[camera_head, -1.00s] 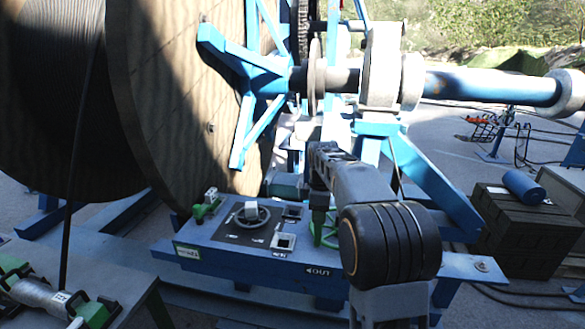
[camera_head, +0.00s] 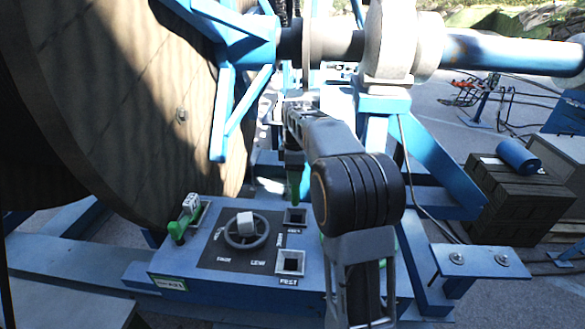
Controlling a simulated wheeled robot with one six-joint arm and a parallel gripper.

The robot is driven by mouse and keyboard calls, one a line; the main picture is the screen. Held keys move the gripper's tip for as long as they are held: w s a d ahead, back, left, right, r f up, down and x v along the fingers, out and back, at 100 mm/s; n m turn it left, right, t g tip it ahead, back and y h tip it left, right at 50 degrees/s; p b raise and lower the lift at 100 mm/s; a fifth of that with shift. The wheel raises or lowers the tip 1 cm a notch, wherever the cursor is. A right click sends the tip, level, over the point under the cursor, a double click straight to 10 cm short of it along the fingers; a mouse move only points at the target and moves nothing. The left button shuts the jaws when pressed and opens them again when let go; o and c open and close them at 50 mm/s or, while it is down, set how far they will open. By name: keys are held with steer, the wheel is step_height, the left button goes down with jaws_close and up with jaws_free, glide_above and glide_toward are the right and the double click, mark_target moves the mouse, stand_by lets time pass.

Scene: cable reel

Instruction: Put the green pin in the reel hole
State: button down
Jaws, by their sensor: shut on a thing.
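My gripper (camera_head: 293,156) points down and is shut on the green pin (camera_head: 294,184), which hangs upright below it. The pin's lower end shows just above, or in front of, the rear square socket (camera_head: 295,217) on the blue control box; I cannot tell whether they touch. A second square socket (camera_head: 290,262) lies nearer, at the box's front. The big wooden reel (camera_head: 150,110) stands at the left, with a small bolt-like fitting (camera_head: 181,114) on its face. I cannot make out a clear hole in the reel.
The blue control box (camera_head: 205,285) carries a small handwheel (camera_head: 246,230) and a green latch (camera_head: 180,228). A blue reel arm (camera_head: 222,110) and shaft (camera_head: 500,48) run above. Dark stacked blocks (camera_head: 515,195) stand at right. Part of the box is hidden behind my arm.

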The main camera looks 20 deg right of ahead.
mark_target(296, 204)
steer(key=shift+s+f, duration=0.15)
steer(key=shift+f, duration=1)
steer(key=shift+f+b, duration=4.6)
steer(key=shift+f, duration=1.4)
steer(key=c, duration=0.6)
jaws_free()
step_height(296, 204, up, 14)
steer(key=shift+s+f, duration=0.1)
